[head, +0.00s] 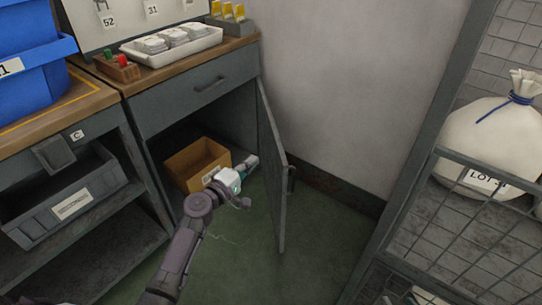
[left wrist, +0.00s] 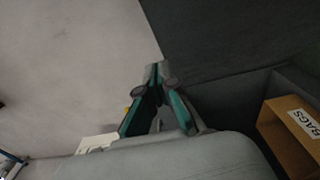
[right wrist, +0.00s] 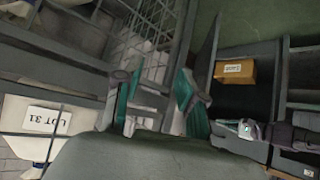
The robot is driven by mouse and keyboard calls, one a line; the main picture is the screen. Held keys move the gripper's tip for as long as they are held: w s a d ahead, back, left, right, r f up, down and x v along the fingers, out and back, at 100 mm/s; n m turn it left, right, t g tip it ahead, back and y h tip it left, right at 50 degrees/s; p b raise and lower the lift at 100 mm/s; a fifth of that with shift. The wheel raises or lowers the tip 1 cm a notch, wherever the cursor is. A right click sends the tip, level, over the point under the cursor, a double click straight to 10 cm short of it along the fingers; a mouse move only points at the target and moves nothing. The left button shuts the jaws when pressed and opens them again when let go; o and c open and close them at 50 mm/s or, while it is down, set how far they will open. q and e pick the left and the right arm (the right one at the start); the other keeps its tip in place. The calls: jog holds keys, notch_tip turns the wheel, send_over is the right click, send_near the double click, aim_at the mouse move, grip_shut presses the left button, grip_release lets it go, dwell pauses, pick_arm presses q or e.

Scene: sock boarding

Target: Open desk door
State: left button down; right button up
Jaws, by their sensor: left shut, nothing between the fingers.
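The grey desk door (head: 270,160) stands swung out to the right, with its dark handle (head: 291,178) on the outer face. The desk compartment (head: 165,140) behind it is open to view. My left gripper (head: 246,168) is shut and empty, in front of the opening and on the inner side of the door; I cannot tell if it touches the door. Its closed fingers show in the left wrist view (left wrist: 154,78). My right gripper (right wrist: 157,95) shows only in its own wrist view, fingers apart with nothing between them.
A cardboard box (head: 197,162) sits in the compartment. A closed drawer (head: 205,90) is above. A wire cage (head: 470,195) with a white sack (head: 490,140) stands at the right. Green floor (head: 240,265) is clear before the door.

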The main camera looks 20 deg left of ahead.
aim_at(278, 149)
pick_arm(q)
jog(key=w+d, duration=0.1)
jog(key=w, duration=0.1)
jog(key=w+d, duration=0.2)
jog(key=shift+w+d, duration=0.15)
jog(key=shift+d, duration=0.15)
jog(key=shift+w+d, duration=0.25)
jog(key=shift+d, duration=0.25)
pick_arm(e)
jog(key=shift+w+a+r+t, duration=0.15)
jog(key=shift+w+r+t, duration=0.2)
jog(key=shift+w+t, duration=0.1)
pick_arm(q)
jog(key=shift+w, duration=0.1)
pick_arm(e)
jog(key=shift+w, duration=0.1)
